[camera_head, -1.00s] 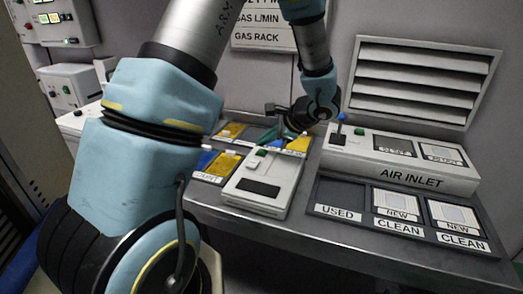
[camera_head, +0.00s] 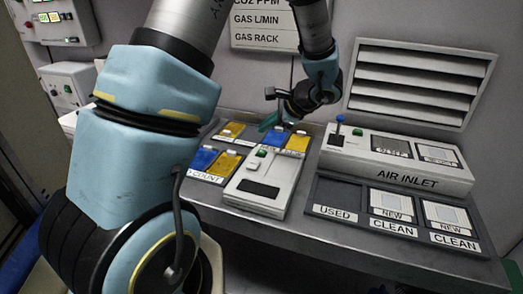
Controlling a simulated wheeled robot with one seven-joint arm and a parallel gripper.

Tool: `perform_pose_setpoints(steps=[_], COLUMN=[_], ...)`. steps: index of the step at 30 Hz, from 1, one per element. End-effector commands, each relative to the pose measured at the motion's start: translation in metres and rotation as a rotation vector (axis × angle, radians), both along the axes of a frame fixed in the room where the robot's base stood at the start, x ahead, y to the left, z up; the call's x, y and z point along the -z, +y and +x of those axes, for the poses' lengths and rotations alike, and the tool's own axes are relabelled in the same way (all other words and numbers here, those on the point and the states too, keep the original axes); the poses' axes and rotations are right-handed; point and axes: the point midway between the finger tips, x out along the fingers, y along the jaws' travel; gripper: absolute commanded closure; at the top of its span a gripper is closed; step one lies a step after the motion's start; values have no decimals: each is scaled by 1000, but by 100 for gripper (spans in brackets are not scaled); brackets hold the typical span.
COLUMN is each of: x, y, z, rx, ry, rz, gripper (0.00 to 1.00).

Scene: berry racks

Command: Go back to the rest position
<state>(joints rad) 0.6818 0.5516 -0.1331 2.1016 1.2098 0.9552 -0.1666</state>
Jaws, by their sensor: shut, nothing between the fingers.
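My gripper (camera_head: 287,117) is at the end of my arm over the back of the counter. It is small and dark in this view, and I make out nothing held in it. It hangs just above the blue and yellow cards behind a white device (camera_head: 265,188). The fingertips are partly lost against the dark wrist and the cards. My blue-and-grey arm links fill the left and top middle of the view.
The grey counter (camera_head: 335,232) holds a tray marked USED and CLEAN (camera_head: 332,193) and the AIR INLET box (camera_head: 390,167) with a blue-topped lever (camera_head: 339,120). Blue and yellow cards (camera_head: 226,162) lie left of the white device. A louvred vent (camera_head: 415,82) is on the wall.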

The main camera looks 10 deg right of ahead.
Motion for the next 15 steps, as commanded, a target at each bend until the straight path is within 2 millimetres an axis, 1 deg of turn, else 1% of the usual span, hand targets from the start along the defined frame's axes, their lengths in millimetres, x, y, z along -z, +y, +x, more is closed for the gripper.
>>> perform_pose_setpoints(steps=[2, 5, 8, 9, 11, 12, 15], x=[0, -1, -2, -3, -4, -5, -9], y=[1, 14, 48, 66, 92, 108, 135], z=[0, -4, -19, -29, -48, -62, -92], rx=[-2, -49, -188, -270, -413, -517, -771], ry=[1, 18, 64, 85, 117, 132, 139], rz=[-1, -24, -96, -145, -235, -305, -494], gripper=[100, 100, 100, 100, 100, 100, 100])
